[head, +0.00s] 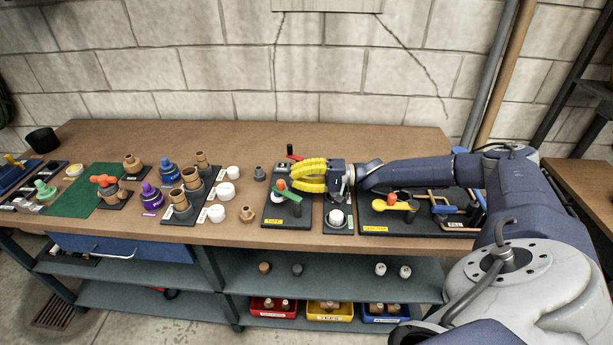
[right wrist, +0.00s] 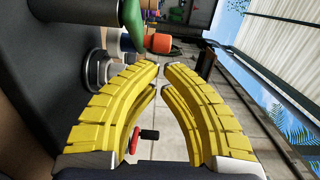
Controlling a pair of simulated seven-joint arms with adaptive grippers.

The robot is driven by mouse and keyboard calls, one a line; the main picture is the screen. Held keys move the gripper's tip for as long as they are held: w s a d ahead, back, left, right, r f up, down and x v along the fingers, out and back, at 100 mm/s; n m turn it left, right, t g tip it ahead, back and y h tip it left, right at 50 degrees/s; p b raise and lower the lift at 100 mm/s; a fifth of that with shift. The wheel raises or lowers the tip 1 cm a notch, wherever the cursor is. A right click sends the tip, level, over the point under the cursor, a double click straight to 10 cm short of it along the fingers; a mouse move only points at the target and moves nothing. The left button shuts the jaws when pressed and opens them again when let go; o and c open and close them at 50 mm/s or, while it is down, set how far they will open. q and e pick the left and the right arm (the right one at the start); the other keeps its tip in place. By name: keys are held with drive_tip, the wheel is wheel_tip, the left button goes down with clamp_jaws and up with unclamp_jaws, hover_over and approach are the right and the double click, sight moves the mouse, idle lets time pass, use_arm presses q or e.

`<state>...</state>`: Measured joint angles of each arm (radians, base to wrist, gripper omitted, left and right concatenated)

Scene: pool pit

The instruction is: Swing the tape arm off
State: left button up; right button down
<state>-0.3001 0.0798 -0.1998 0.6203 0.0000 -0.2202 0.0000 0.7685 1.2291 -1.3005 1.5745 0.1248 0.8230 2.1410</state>
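The tape station (head: 272,211) is a dark plate with a yellow label on the bench, near the middle of the head view. Its green arm (head: 291,195) has an orange-red end (head: 281,185), just below my right gripper's fingers. In the right wrist view a green part (right wrist: 98,22) with an orange end (right wrist: 158,43) lies beside and beyond the fingertips, apart from them. My right gripper (head: 296,177) has yellow fingers pointing left above the station. In the right wrist view its fingertips (right wrist: 161,67) nearly meet, with nothing seen between them. My left gripper is out of view.
Just right is a small plate with a white knob (head: 337,217), then a wide plate with a yellow handle (head: 395,205) and pipes. A red lever (head: 291,151) stands behind. White cups (head: 225,191) and brown fittings (head: 189,177) stand left. Bare bench (head: 170,137) lies behind.

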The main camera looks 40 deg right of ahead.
sight(280, 180)
drive_tip(key=shift+w+a, duration=0.35)
drive_tip(key=shift+a, duration=0.15)
drive_tip(key=shift+w+a+n+g+y, duration=0.15)
drive_tip(key=shift+a+n+g+y, duration=0.3)
drive_tip(key=shift+n+g, duration=0.25)
drive_tip(key=shift+a+n+g+y, duration=0.2)
drive_tip(key=shift+n+g+y, duration=0.25)
drive_tip(key=shift+g, duration=0.25)
drive_tip(key=shift+w+a+n+g+y, duration=0.15)
drive_tip(key=shift+a+n+g+y, duration=0.4)
drive_tip(key=shift+g, duration=0.65)
drive_tip(key=shift+s+a+n+g+y, duration=0.15)
drive_tip(key=shift+a+n+g, duration=0.15)
drive_tip(key=shift+n+g, duration=0.45)
drive_tip(key=shift+s+a+n+g+y, duration=0.1)
drive_tip(key=shift+a+n+g, duration=0.2)
drive_tip(key=shift+n+g, duration=0.45)
drive_tip(key=shift+a, duration=0.3)
drive_tip(key=shift+s+a, duration=0.15)
drive_tip(key=shift+a, duration=0.2)
drive_tip(key=shift+s+a, duration=0.1)
drive_tip(key=shift+a, duration=0.1)
